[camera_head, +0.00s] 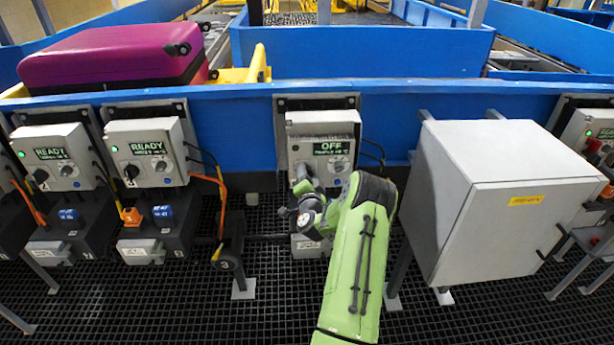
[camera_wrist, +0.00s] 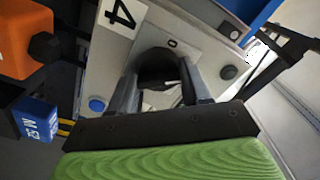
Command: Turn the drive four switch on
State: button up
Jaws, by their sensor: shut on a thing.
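The drive four control box (camera_head: 324,140) is grey and its green display reads OFF in the head view. In the wrist view its panel (camera_wrist: 190,30) carries a "4" label and an "O" mark beside the switch. The black rotary switch (camera_wrist: 157,68) sits in the middle of that panel. My gripper (camera_wrist: 158,98) has one finger on each side of the switch and is shut on it.
Two similar boxes reading READY (camera_head: 148,152) stand to the left, with orange cables. A grey cabinet (camera_head: 490,200) stands close on the right. A blue conveyor wall (camera_head: 235,130) runs behind, and a magenta suitcase (camera_head: 110,58) lies beyond it. The grated floor (camera_head: 140,300) is in front.

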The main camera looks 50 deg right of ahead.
jog(key=m, duration=0.4)
jog(key=shift+s+d, duration=0.1)
jog(key=shift+m+p, duration=0.5)
jog(key=shift+m, duration=1.2)
jog(key=shift+f, duration=0.1)
jog(key=o, duration=1.1)
jog(key=shift+s, duration=0.1)
jog(key=shift+c, duration=0.2)
